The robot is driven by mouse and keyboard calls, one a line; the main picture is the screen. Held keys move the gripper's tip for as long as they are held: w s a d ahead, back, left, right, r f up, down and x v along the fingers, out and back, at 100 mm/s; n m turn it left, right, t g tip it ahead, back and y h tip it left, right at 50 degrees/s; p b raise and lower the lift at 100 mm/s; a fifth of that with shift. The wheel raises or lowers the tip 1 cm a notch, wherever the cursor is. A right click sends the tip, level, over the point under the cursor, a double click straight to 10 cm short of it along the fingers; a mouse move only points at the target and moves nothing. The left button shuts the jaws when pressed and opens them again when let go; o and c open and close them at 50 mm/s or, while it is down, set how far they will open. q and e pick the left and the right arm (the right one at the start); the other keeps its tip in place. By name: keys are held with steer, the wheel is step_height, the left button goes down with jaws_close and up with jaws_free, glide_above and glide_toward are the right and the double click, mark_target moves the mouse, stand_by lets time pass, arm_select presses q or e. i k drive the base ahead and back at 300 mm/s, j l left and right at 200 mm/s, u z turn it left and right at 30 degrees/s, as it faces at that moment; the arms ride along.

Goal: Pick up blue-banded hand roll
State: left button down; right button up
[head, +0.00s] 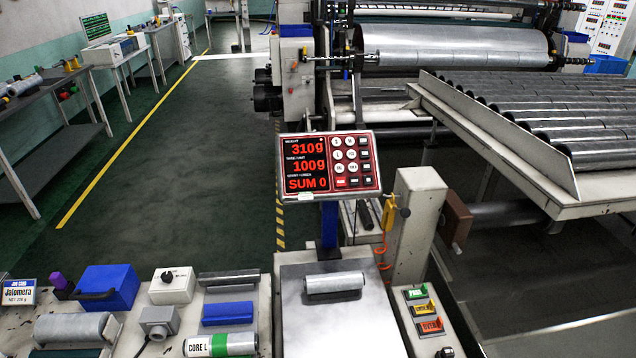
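I cannot make out a blue band on any roll in the head view. A short grey roll (334,283) lies on the steel scale plate (300,325), below a display (328,165) reading 310g, 100g and SUM 0. On the bench to the left, a white roll (198,347) marked CORE L has a green band. A larger grey roll (72,328) lies near the bench's left end, and a dark roll (229,278) lies at its back edge. Neither of my grippers is in view.
The bench also holds a blue box (108,285), a blue block (228,314) and a white knob box (172,286). A post (417,225) and a button panel (427,312) stand right of the scale. A roll rack (500,135) fills the right. Green floor (190,190) is clear behind the bench.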

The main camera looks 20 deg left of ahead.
mark_target(352, 280)
steer(key=k+j+z, duration=0.15)
steer(key=z, duration=0.3)
steer(key=k+j+z, duration=0.2)
steer(key=z, duration=0.25)
